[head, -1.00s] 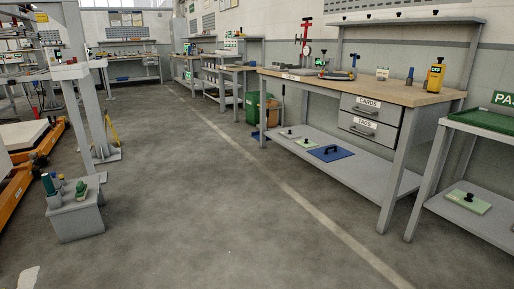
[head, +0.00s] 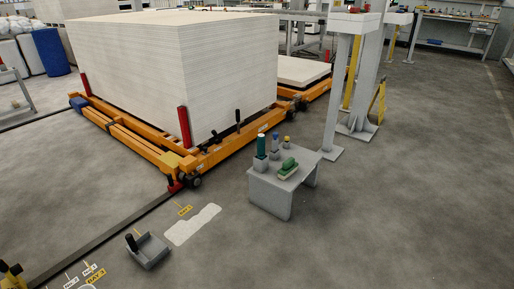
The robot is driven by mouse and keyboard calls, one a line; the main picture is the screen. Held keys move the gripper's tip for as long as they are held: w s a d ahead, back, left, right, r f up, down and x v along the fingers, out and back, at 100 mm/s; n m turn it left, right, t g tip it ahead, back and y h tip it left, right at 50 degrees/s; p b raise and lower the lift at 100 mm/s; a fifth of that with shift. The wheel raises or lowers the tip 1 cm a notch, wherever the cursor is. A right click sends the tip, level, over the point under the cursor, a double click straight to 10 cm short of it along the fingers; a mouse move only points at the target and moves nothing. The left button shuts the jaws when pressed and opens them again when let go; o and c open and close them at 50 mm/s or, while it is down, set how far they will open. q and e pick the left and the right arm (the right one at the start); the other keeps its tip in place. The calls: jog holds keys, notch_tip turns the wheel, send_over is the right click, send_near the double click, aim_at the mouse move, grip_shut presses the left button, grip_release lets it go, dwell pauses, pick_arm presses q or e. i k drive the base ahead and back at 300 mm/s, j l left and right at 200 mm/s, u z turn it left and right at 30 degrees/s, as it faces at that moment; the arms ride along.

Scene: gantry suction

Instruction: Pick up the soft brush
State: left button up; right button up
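A small grey table (head: 270,193) stands on the floor right of centre in the head view. On its top lies a green object with a pale underside (head: 288,168), which looks like the soft brush, though it is small in the picture. Beside it stand a dark green cylinder in a grey holder (head: 261,146), a blue-grey bottle (head: 275,141) and a small yellow-topped item (head: 287,141). Neither of my grippers is in view.
An orange pallet cart (head: 230,152) carries a big stack of pale boards (head: 190,85) behind the table. A grey gantry post (head: 343,90) stands behind right. A grey scoop-like tray (head: 150,252) lies front left. The floor at right is clear.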

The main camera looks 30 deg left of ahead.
aim_at(290, 166)
jog(key=i+j+u, duration=0.2)
jog(key=i+u, duration=0.25)
jog(key=i, duration=0.15)
jog(key=i+u, duration=0.45)
jog(key=i, duration=0.15)
